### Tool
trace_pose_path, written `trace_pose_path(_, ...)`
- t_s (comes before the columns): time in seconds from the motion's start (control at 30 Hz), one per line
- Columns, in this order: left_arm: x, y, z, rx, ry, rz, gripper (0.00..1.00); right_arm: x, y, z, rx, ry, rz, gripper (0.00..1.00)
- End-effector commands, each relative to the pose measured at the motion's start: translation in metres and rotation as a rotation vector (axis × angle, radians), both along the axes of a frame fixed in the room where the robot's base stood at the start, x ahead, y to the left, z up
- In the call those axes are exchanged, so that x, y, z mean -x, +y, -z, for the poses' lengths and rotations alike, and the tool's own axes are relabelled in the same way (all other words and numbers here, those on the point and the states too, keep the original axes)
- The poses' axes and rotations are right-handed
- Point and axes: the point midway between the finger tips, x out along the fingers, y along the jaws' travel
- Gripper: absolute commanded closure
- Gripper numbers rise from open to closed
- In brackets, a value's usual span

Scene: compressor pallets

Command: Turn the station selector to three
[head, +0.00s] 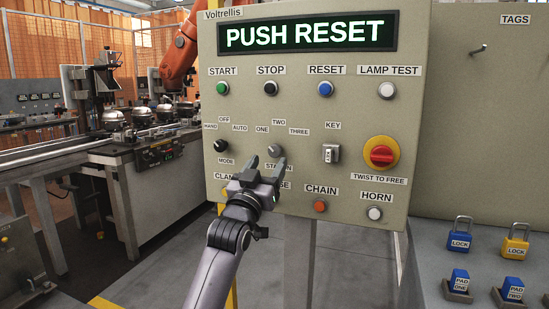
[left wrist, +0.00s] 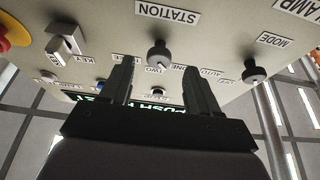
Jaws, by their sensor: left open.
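My left gripper (head: 267,163) is open in front of the panel, fingertips just below and around the knob's lower side, partly covering the STATION label. In the left wrist view, upside down, the station selector (left wrist: 159,52) stands between and just beyond the fingertips of my left gripper (left wrist: 157,68). I cannot tell whether they touch it. My right gripper is not in view.
The mode knob (head: 220,146) is left of the selector, the key switch (head: 329,153) and red twist-to-free button (head: 381,153) right. The chain button (head: 320,206) is below. The display (head: 306,34) reads PUSH RESET.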

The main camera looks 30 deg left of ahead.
Motion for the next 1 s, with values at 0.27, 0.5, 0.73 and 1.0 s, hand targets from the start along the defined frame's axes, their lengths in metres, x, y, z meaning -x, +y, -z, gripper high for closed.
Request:
trace_pose_path(0.27, -0.03, 0.007, -0.013, 0.0, 0.0, 0.001, 0.39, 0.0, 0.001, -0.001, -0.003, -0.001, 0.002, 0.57)
trace_pose_path(0.5, -0.04, 0.009, -0.017, 0.0, 0.0, 0.001, 0.39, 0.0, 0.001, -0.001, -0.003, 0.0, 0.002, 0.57)
trace_pose_path(0.73, -0.04, 0.009, -0.017, -0.001, 0.0, 0.001, 0.39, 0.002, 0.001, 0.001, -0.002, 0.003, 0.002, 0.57)
trace_pose_path(1.0, -0.04, 0.009, -0.016, -0.001, 0.001, 0.001, 0.95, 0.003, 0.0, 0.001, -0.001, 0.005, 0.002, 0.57)
